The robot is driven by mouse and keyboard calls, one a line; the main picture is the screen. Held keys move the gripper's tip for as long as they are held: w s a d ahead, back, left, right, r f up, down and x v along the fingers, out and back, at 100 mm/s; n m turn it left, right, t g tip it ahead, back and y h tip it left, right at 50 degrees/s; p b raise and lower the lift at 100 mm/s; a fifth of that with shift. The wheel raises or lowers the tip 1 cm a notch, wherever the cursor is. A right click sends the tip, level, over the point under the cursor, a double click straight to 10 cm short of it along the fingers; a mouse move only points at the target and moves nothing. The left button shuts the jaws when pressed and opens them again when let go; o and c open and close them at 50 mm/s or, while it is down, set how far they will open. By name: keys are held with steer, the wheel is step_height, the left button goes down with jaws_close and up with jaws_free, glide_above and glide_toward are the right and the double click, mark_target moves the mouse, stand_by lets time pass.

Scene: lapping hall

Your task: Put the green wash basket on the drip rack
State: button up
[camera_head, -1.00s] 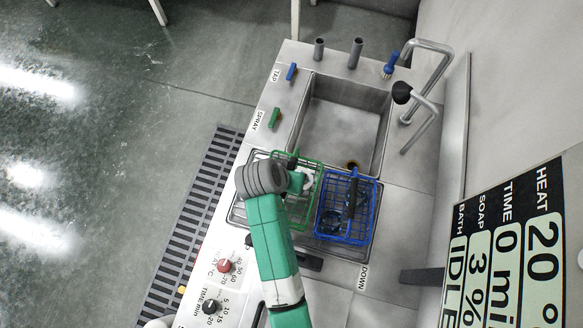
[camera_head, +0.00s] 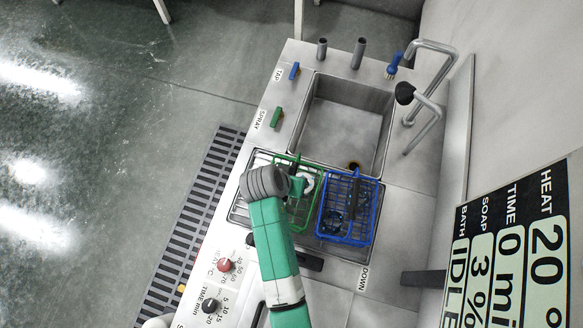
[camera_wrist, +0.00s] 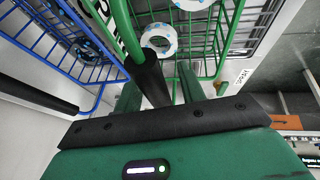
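The green wash basket (camera_head: 309,196) is a wire basket on the left part of the metal drip rack (camera_head: 237,213), below the sink. White rings (camera_wrist: 158,38) lie inside it. In the wrist view its green handle bar (camera_wrist: 127,28) ends in a dark grip (camera_wrist: 151,80). My gripper (camera_wrist: 160,88) is over the basket, its two green fingers apart on either side of the dark grip, with a gap visible on the right. In the head view my gripper (camera_head: 284,174) covers part of the basket and its handle.
A blue wire basket (camera_head: 347,207) with dark rings stands close on the green basket's right. The empty sink (camera_head: 342,122) lies beyond, with a curved faucet (camera_head: 433,85) at its right. A control panel with knobs (camera_head: 225,265) is at the lower left.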

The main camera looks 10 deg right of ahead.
steer(key=p+v, duration=0.1)
steer(key=v, duration=1.1)
steer(key=shift+r, duration=0.15)
steer(key=w+r+n+t+y, duration=0.1)
steer(key=w+r+t, duration=0.25)
steer(key=r, duration=0.65)
steer(key=w+a+r+n+t, duration=0.1)
steer(key=w+r+t, duration=0.25)
steer(key=r, duration=0.55)
steer(key=w+r+t+y, duration=0.1)
steer(key=w+r+t, duration=0.25)
steer(key=r, duration=0.65)
steer(key=s+r+n+t+y+p, duration=0.1)
steer(key=s+r+t+p, duration=0.3)
steer(key=r, duration=1)
steer(key=s+r+n+t+y+p, duration=0.1)
steer(key=s+r+t+p, duration=0.35)
steer(key=r, duration=0.95)
steer(key=s+r+n+t+p, duration=0.1)
steer(key=s+r+t+p, duration=0.3)
steer(key=r, duration=1)
step_height(320, 180, down, 45)
steer(key=g+b, duration=0.1)
steer(key=b, duration=4.3)
steer(key=shift+w, duration=0.15)
